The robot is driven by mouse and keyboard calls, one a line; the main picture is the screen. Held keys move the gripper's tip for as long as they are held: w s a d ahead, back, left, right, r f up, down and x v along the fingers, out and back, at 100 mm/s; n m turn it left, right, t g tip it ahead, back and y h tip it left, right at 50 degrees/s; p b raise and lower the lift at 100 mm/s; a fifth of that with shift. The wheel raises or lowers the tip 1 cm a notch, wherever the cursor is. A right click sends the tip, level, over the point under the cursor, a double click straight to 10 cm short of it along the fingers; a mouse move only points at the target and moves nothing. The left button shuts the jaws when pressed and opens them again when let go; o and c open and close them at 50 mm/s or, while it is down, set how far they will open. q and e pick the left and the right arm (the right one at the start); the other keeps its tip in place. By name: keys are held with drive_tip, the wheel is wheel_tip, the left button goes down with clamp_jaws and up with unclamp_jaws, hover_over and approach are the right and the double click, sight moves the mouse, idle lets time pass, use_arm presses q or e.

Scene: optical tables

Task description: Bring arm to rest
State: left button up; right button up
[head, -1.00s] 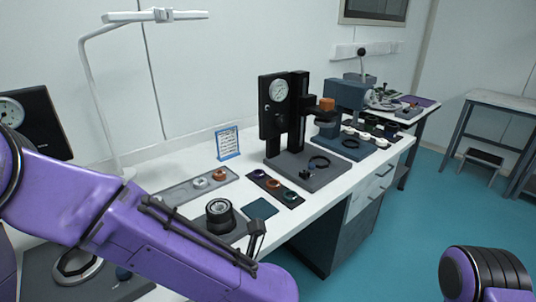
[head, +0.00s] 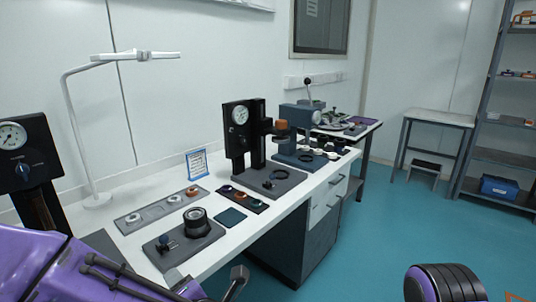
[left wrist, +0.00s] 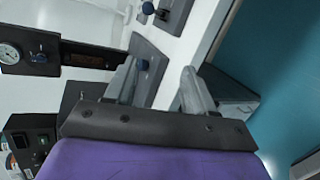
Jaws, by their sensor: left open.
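My left arm (head: 50,270) is the purple one at the lower left of the head view. In the left wrist view my left gripper (left wrist: 160,85) has its two grey fingers spread apart, with nothing between them. It is beside the white bench's front edge, with teal floor to the right. In the head view a dark part of this gripper (head: 237,278) shows near the bottom edge. My right arm (head: 443,284) shows only as a black and purple rounded part at the lower right. The right gripper is out of view.
The white bench (head: 270,212) carries a gauge press (head: 238,140), a ring-shaped fixture on a dark plate (head: 197,222), trays of small rings, and a lamp (head: 75,130). Another gauge stand (head: 22,150) is at left. Teal floor (head: 385,225) is open to the right.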

use_arm(q)
drive_tip(key=s+a+f+m+h, duration=0.1)
drive_tip(key=a+f+m+h, duration=0.15)
drive_tip(key=f+m, duration=0.65)
drive_tip(key=a+f+m+h, duration=0.1)
drive_tip(key=f+m+h, duration=0.2)
drive_tip(key=f+m, duration=0.6)
drive_tip(key=s+a+f+m+g, duration=0.1)
drive_tip(key=s+a+f+g, duration=0.2)
drive_tip(key=s+f, duration=0.6)
drive_tip(key=s+a+f+m+g, duration=0.2)
drive_tip(key=s+a+f+g, duration=0.2)
drive_tip(key=s, duration=0.9)
drive_tip(key=a+f, duration=0.3)
drive_tip(key=f, duration=0.1)
drive_tip(key=shift+s+a+f+m+g, duration=0.15)
drive_tip(key=shift+f+m+g, duration=0.15)
drive_tip(key=shift+f, duration=0.1)
